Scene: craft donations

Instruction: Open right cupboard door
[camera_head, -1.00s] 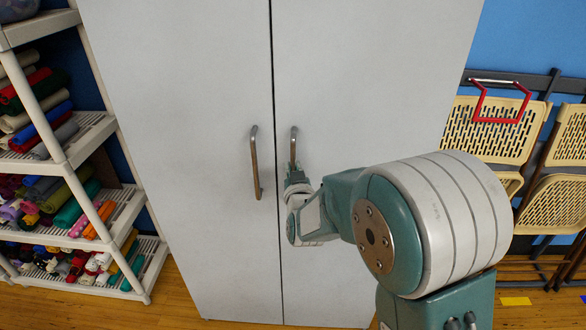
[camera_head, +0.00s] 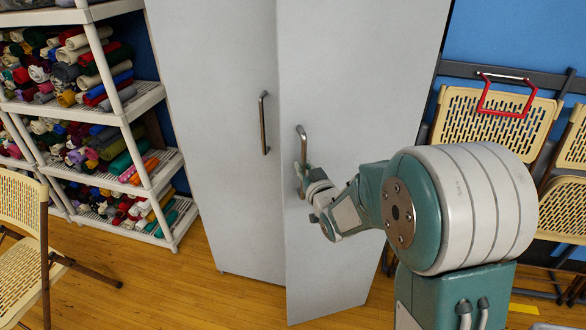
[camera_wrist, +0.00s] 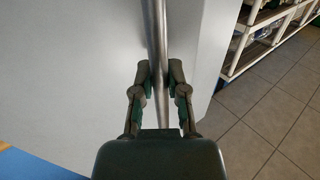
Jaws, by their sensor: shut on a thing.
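The grey cupboard has two tall doors. The right cupboard door (camera_head: 345,100) stands partly open, its free edge swung out in front of the left door (camera_head: 210,90). The right door's metal handle (camera_head: 301,140) is upright, and it also shows in the wrist view (camera_wrist: 155,35). My gripper (camera_head: 304,178) is at the lower part of this handle. In the wrist view my gripper (camera_wrist: 160,78) has one finger on each side of the handle bar and is shut on it. The left door's handle (camera_head: 264,122) is free. The cupboard's inside is hidden.
White shelves (camera_head: 148,185) with rolled fabrics stand left of the cupboard. A beige folding chair (camera_head: 22,205) is at the left edge. Folded chairs (camera_head: 490,118) hang or lean at the blue wall on the right. The wooden floor (camera_head: 190,285) in front is clear.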

